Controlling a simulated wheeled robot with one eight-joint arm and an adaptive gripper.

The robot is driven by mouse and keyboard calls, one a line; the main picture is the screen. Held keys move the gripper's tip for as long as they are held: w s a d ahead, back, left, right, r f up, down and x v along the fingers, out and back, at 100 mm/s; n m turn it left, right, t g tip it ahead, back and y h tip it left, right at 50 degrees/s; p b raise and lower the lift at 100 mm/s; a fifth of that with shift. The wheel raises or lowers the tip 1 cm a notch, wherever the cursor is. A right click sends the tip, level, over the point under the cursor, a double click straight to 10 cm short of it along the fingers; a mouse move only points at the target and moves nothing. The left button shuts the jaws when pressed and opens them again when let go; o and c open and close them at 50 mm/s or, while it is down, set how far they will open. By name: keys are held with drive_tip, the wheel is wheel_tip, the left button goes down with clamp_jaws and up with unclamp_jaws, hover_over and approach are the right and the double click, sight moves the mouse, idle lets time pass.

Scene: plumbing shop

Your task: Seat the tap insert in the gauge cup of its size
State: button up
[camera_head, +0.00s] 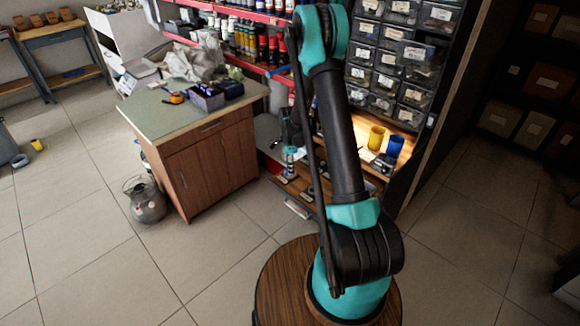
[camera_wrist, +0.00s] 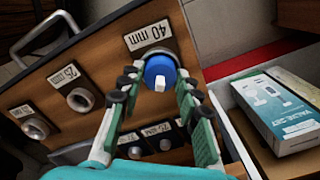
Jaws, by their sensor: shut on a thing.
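The tap insert (camera_wrist: 158,68), blue with a pale stem, is between the fingertips of my gripper (camera_wrist: 158,82) in the wrist view. My gripper is shut on it. The insert lies just below the "40 mm" label (camera_wrist: 149,35) on a wooden gauge board (camera_wrist: 105,60). It covers whatever cup is there, and I cannot tell how deep it sits. A metal gauge cup (camera_wrist: 80,99) stands under the "25 mm" label. A smaller cup (camera_wrist: 36,127) is at the far left. Two darker openings show between the fingers, their labels partly hidden.
A boxed valve set (camera_wrist: 285,112) lies in a tray right of the board. A metal handle (camera_wrist: 45,32) rises at the upper left. In the head view, a yellow cup (camera_head: 376,138) and a blue cup (camera_head: 395,146) stand on the bench right of my arm. A cabinet (camera_head: 205,165) stands left.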

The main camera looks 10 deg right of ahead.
drive_tip(key=o, duration=0.9)
drive_tip(key=shift+r, duration=5.5)
drive_tip(key=s+d+r+n+t, duration=0.2)
drive_tip(key=s+r+n, duration=0.6)
drive_tip(key=s, duration=0.6)
drive_tip(key=s+n, duration=0.3)
drive_tip(key=s, duration=0.2)
drive_tip(key=s+d+n+t, duration=0.1)
drive_tip(key=s+n, duration=0.2)
drive_tip(key=s, duration=0.3)
drive_tip(key=s+d+n+t, duration=0.1)
drive_tip(key=s+n, duration=0.3)
drive_tip(key=s, duration=0.1)
drive_tip(key=shift+s+f, duration=0.15)
drive_tip(key=shift+s, duration=0.1)
